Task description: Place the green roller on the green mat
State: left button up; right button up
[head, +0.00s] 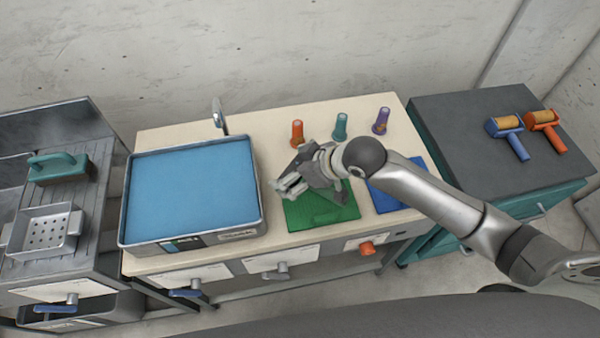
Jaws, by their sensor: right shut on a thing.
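The green mat (300,219) lies on the pale worktable, right of the blue tray. My right gripper (290,186) is over the mat's upper left part and is shut on the green roller. A green piece that looks like part of the roller (328,214) shows just below the gripper against the mat. The gripper hides most of the roller, and green on green makes its outline hard to read. I cannot tell whether the roller touches the mat. My left gripper is not in view.
A metal tray with a blue surface (192,190) fills the table's left. Orange (297,134), teal (340,127) and purple (381,121) bottles stand behind the mats. A blue mat (388,199) lies partly under my arm. Blue (505,127) and orange (542,119) rollers lie on the right cabinet.

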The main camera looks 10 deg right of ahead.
jog(key=w+f, duration=0.1)
jog(key=f, duration=0.1)
jog(key=w+d+f, duration=0.1)
jog(key=w+f, duration=0.1)
jog(key=shift+d+f, duration=0.2)
jog(key=shift+f, duration=0.05)
jog(key=shift+w+f, duration=0.2)
jog(key=shift+f, duration=1.5)
jog(key=shift+f, duration=0.2)
jog(key=o, duration=0.8)
jog(key=shift+r+p, duration=0.2)
jog(key=shift+p, duration=0.1)
jog(key=b+v, duration=0.1)
jog(key=v, duration=1.1)
